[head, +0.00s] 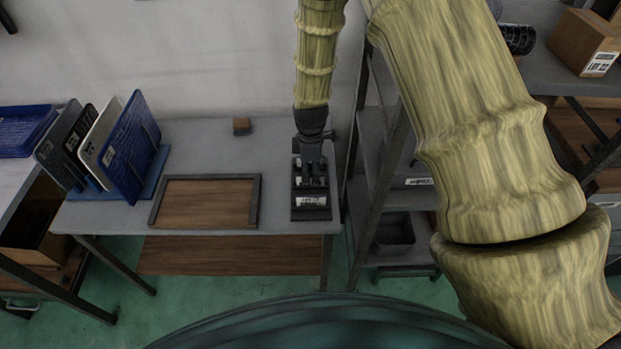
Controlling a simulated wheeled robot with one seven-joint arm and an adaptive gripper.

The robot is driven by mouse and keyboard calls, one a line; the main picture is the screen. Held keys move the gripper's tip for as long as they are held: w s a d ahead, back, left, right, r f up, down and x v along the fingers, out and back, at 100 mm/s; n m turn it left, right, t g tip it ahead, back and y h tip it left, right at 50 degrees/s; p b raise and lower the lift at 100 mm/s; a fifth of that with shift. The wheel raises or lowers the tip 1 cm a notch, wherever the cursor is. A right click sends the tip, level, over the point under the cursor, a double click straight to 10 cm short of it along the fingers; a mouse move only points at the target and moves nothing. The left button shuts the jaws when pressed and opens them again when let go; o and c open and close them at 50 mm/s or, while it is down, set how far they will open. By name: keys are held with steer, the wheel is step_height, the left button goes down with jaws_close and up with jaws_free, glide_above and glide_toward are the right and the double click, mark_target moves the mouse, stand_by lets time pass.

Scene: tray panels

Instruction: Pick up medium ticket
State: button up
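A small dark holder (310,213) stands at the right end of the grey table. Its front carries a white label, and small dark and pale pieces show inside it. I cannot make out which of these, if any, is the medium ticket. My gripper (312,172) points down over the holder's back part, close to its contents. The fingers blend with the dark holder, so their opening and any contact are unclear.
A brown wooden tray (163,204) with a dark rim lies left of the holder on the grey table (205,150). Several upright panels (138,148) stand in a blue rack at the left. A small brown block (242,126) sits at the back. Shelving (372,200) stands close on the right.

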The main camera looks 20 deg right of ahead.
mark_target(311, 181)
steer(key=shift+f, duration=1.2)
steer(key=shift+c, duration=0.2)
jaws_close()
steer(key=shift+r, duration=0.1)
